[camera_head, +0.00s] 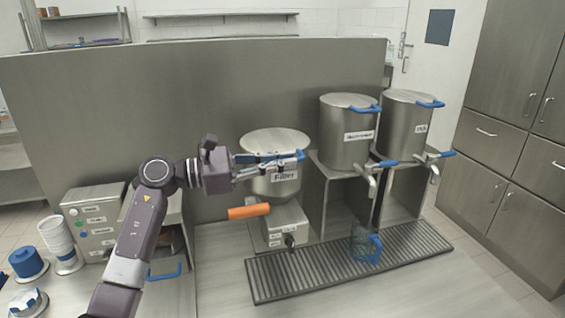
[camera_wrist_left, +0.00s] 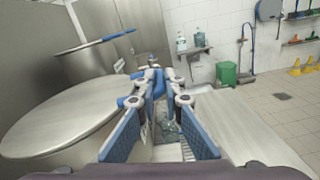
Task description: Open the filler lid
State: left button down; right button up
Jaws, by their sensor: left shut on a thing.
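The filler (camera_head: 283,187) is a steel funnel with a label, standing on a metal base. Its round steel lid (camera_head: 275,140) lies about level on top; I cannot tell whether there is a gap under its rim. The lid (camera_wrist_left: 60,112) also fills the left side of the left wrist view. My left gripper (camera_head: 290,160) is at the front rim of the lid. It is shut on the lid's blue handle (camera_wrist_left: 159,84), which shows between the fingertips and is partly hidden by them. My right gripper is not in view.
An orange handle (camera_head: 249,211) juts out below my left gripper. Two steel pots (camera_head: 345,140) (camera_head: 404,128) with blue-handled taps stand to the right. A blue-handled jug (camera_head: 362,246) stands on the drip grate (camera_head: 300,283). Stacked cups (camera_head: 57,240) are at the left.

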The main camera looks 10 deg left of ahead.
pick_arm(q)
jog(key=w+a+r+n+p, duration=0.1)
jog(key=w+r+n+p, duration=0.1)
jog(key=r, duration=0.4)
jog(key=w+r+n+p, duration=0.2)
jog(key=r+n, duration=0.1)
jog(key=r, duration=0.3)
jog(key=shift+w+a+r+n, duration=0.15)
jog(key=shift+a+r+n, duration=0.15)
jog(key=shift+a, duration=0.1)
jog(key=c, duration=2)
grip_release()
jog(key=shift+f, duration=0.1)
jog(key=shift+c, duration=0.2)
jog(key=v, duration=1.2)
